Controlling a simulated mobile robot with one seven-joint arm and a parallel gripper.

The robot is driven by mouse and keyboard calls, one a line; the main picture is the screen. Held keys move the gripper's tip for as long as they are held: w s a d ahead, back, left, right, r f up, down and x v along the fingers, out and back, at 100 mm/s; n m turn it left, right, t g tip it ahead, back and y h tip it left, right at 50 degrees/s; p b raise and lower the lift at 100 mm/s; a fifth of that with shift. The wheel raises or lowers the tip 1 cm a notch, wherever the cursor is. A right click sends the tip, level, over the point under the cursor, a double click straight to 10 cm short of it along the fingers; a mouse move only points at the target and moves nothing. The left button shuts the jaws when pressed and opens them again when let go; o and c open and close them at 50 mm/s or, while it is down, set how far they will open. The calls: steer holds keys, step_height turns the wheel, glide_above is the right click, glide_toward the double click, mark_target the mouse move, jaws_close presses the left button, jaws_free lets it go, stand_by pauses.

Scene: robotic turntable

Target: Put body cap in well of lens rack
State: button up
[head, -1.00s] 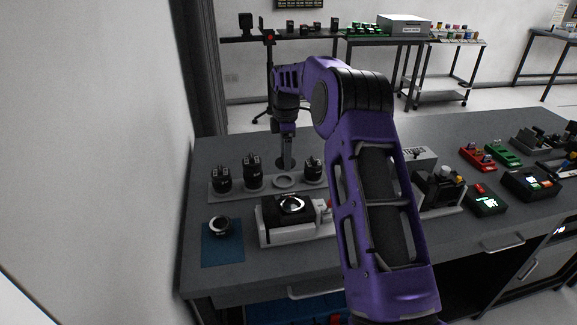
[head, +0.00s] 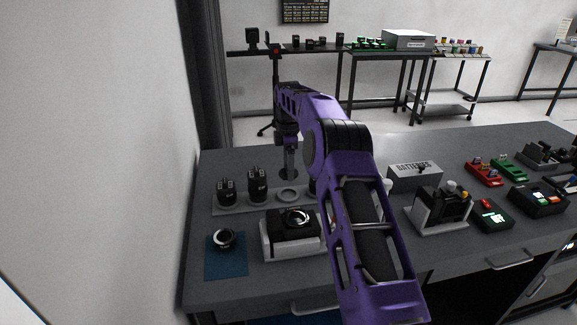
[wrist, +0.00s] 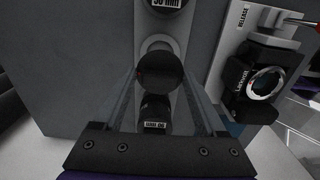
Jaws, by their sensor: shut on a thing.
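My gripper (head: 289,166) points down over the lens rack (head: 263,206), shut on the body cap (head: 289,174), a dark round disc. In the wrist view the cap (wrist: 160,72) sits between the fingertips. The cap is held above the rack's pale, ring-shaped empty well (head: 288,194). In the wrist view the well (wrist: 158,45) shows partly behind the cap, which covers its near part. The cap appears apart from the well. Two black lenses (head: 257,185) stand upright left of the well; another, to the right, is mostly hidden by my arm.
In front of the rack, a camera body (head: 295,221) sits in a white cradle. A ring-like part (head: 224,238) lies on a blue mat (head: 226,264). A battery box (head: 414,177) and several devices stand to the right. The wall is close on the left.

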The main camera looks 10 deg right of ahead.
steer(key=shift+f+b, duration=0.9)
steer(key=shift+f, duration=1.85)
steer(key=shift+p, duration=0.9)
steer(key=shift+f+b, duration=0.4)
steer(key=shift+f, duration=0.6)
steer(key=o, duration=1.2)
steer(key=shift+o, duration=0.2)
step_height(320, 180, up, 17)
steer(key=p, duration=0.1)
steer(key=shift+r, duration=0.15)
steer(key=shift+a+r, duration=0.1)
